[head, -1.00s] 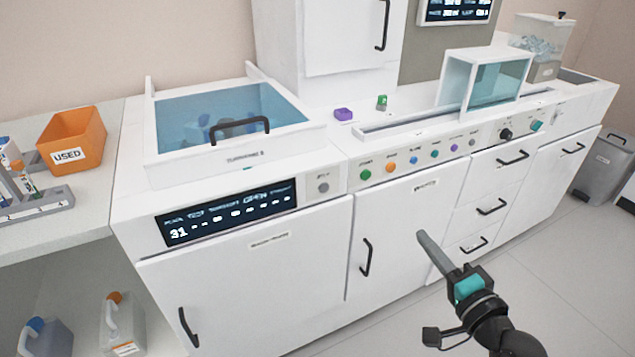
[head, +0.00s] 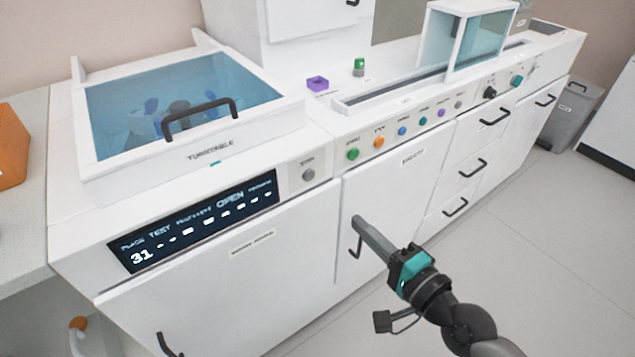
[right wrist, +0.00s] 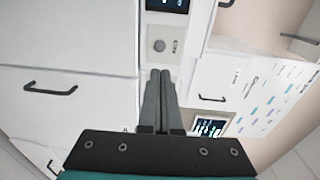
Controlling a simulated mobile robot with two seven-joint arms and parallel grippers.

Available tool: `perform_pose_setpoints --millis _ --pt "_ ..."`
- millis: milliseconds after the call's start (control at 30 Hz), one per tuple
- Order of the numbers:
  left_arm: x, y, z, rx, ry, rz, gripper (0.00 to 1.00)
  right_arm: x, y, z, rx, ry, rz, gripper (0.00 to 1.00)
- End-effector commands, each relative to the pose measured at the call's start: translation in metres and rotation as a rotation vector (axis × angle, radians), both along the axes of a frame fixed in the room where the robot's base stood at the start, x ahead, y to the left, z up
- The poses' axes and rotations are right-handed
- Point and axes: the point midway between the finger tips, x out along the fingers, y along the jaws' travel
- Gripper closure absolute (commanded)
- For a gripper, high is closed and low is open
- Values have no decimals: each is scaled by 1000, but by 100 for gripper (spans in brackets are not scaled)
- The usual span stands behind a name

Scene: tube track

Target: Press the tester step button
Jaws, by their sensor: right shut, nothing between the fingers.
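The grey round step button (head: 308,174) sits on a light panel at the right end of the dark display (head: 195,222), on the turntable unit's front. Its small label is blurred. In the right wrist view the button (right wrist: 159,45) is straight beyond my fingertips. My right gripper (head: 358,220) is shut and empty, its fingers pointing toward the cabinet front. In the head view the tips are below and to the right of the button, apart from it. The fingers also show in the right wrist view (right wrist: 160,74). My left gripper is not in view.
A row of coloured buttons (head: 402,131) runs along the front panel to the right. The turntable lid (head: 180,100) with a black handle is closed. Cabinet doors with black handles lie below. Floor is clear at lower right.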

Motion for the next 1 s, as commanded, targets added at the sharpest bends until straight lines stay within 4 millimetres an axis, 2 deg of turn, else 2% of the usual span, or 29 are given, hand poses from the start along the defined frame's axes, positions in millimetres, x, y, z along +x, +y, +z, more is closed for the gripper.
perform_pose_setpoints --millis 267,567,800,1000 --pt "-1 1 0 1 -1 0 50 19 12 0 2 -3 -2 100" --pt "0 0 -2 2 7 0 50 65 44 -3 3 -3 -1 100" --pt "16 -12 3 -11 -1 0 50 100 67 -7 1 -2 0 100" --pt "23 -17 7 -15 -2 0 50 114 76 -8 0 -1 -1 100"
